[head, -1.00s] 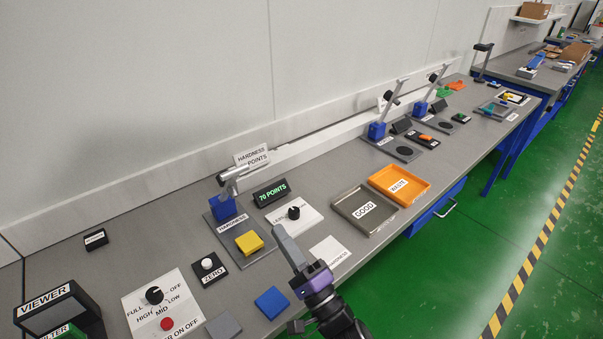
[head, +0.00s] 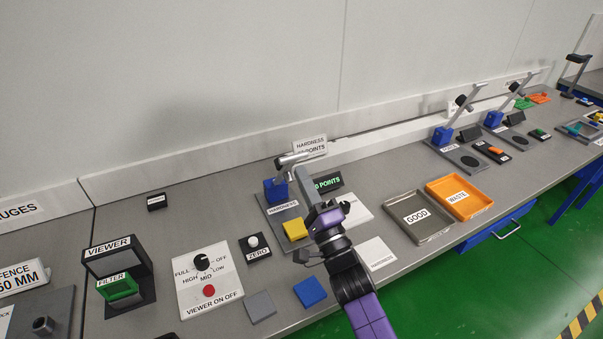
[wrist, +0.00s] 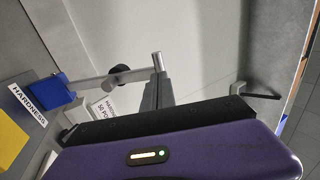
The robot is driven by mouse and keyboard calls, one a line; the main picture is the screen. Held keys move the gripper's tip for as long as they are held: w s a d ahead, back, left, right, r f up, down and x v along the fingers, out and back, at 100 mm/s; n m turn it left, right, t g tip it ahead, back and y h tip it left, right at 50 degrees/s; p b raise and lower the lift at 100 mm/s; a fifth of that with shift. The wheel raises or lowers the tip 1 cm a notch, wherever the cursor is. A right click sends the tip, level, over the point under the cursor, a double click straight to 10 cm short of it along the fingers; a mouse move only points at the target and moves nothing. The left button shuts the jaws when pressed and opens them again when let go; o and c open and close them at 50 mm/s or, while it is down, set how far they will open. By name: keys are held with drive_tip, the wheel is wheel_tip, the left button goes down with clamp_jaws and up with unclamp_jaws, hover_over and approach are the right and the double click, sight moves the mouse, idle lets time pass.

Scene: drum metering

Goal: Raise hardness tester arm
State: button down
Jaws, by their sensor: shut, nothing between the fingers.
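The hardness tester has a blue block (head: 276,190) on a grey base plate, with a yellow pad (head: 296,229) in front. Its grey arm (head: 300,158) slopes up and right from the block. In the wrist view the arm (wrist: 92,84) carries a black knob and ends in a metal crossbar (wrist: 158,62). My gripper (head: 303,174) is shut and empty, its fingers pointing up beside the tester arm. In the wrist view the fingertips (wrist: 155,82) sit just by the crossbar. Whether they touch it I cannot tell.
A dark points display (head: 328,183) behind my gripper is partly hidden. A zero button box (head: 255,247), a blue pad (head: 310,291) and a grey pad (head: 261,306) lie in front. The good tray (head: 418,217) and orange waste tray (head: 459,196) stand right.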

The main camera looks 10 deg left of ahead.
drive_tip(key=shift+w+a+r, duration=0.25)
drive_tip(key=shift+w+a, duration=0.05)
drive_tip(key=shift+w, duration=0.1)
drive_tip(key=shift+w+r, duration=0.1)
drive_tip(key=w+a+r, duration=0.2)
drive_tip(key=w+r, duration=0.1)
drive_tip(key=w+a+r, duration=0.1)
drive_tip(key=shift+w+a+r+b, duration=0.1)
drive_tip(key=shift+w+r+b, duration=0.2)
drive_tip(key=shift+r+b, duration=0.05)
drive_tip(key=shift+w+a+g+h+p, duration=0.25)
drive_tip(key=shift+w+g+h+p, duration=0.1)
drive_tip(key=shift+g, duration=0.15)
drive_tip(key=shift+s+f, duration=0.1)
